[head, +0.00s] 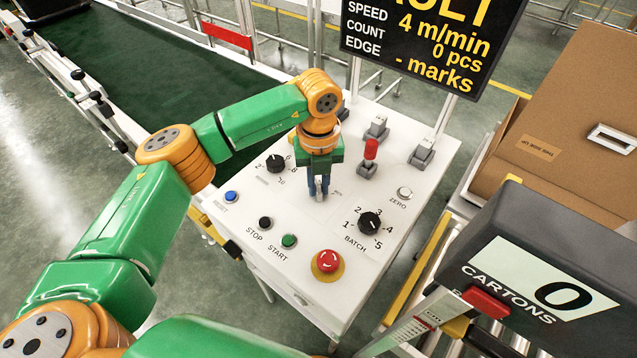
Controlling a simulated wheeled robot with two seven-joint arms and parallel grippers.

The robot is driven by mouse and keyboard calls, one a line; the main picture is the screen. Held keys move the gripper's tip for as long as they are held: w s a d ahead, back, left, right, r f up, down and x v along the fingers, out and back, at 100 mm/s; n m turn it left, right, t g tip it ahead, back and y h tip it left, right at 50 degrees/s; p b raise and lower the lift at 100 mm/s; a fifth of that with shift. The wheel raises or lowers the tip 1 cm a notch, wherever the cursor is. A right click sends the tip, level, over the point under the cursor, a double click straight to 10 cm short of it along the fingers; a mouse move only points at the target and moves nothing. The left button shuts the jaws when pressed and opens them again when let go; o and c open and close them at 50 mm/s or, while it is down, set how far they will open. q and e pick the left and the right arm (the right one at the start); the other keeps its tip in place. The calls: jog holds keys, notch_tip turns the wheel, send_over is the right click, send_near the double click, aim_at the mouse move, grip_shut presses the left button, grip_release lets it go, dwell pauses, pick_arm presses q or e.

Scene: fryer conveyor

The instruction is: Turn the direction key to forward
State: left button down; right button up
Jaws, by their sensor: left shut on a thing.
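My left gripper (319,190) points down at the white control panel (330,243), between the speed-type knob on the left and the BATCH knob on the right. Its blue fingers are shut on a small grey piece at the panel surface, which appears to be the direction key. The gripper and fingers cover most of the key and its labels, so I cannot tell which way it points. My right gripper is not in view.
Around it are a black numbered knob (276,163), a BATCH knob (369,223), RESET (231,197), STOP (265,223) and START (289,241) buttons, a red emergency stop (327,263), a ZERO button (404,193) and a red-topped lever (370,150). A display sign (425,45) stands behind.

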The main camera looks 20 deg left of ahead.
aim_at(318, 186)
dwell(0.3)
pick_arm(q)
jog(key=c, duration=0.8)
grip_release()
jog(key=shift+c, duration=0.2)
notch_tip(318, 186, up, 7)
jog(key=shift+r+b, duration=0.1)
jog(key=shift+b, duration=0.5)
